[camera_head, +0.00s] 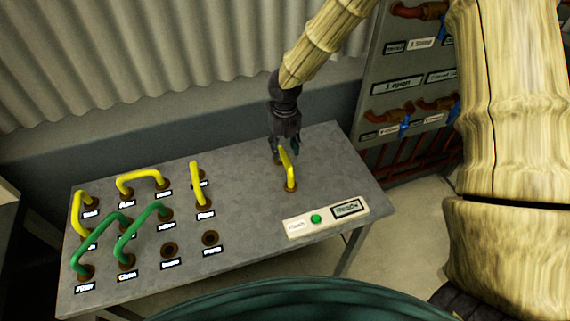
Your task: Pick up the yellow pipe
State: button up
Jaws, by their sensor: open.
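A short bent yellow pipe (291,174) stands on the right part of the grey table (340,170), apart from the other pipes. My gripper (287,146) points down at this pipe's far end, with its fingers at or just over it. The gripper is open; I cannot tell whether the fingers touch the pipe. More yellow pipes stand at the left: one at the far left (77,214), one at the back (139,176) and one nearer the middle (197,184).
Two green pipes (91,241) (139,231) stand at the table's left front. Empty round sockets (169,250) (210,238) lie near the front. A panel with a green button (316,218) is at the front right. A pipe rack (405,85) stands behind right.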

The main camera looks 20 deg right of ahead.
aim_at(285, 156)
jog(key=shift+s+f+p, duration=0.1)
jog(key=shift+f+p, duration=0.9)
jog(key=shift+f, duration=1.55)
jog(key=shift+f, duration=0.25)
jog(key=shift+c, duration=0.2)
grip_shut()
